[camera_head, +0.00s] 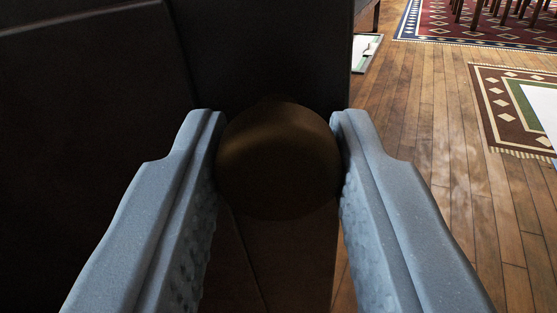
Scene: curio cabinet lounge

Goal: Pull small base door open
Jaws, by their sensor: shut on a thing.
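A round, dark brass-brown knob (278,165) sits between the two grey fingers of my gripper (278,150). The fingers touch it on its left and right sides, so my gripper is shut on the knob. Behind it is a dark door panel (270,50), deep in shadow. A dark cabinet surface (90,130) fills the left of the view, with a slanting edge between it and the panel. The knob hides the part of the panel right behind it. The shadow makes it hard to tell how far the door stands open.
Wooden floor (430,140) lies clear to the right of the panel. A patterned rug (490,95) with a white object (543,105) is at the right edge. Another rug (420,22) with dark chair legs (490,12) is farther back. A flat, light-framed item (366,50) lies beyond the panel's right edge.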

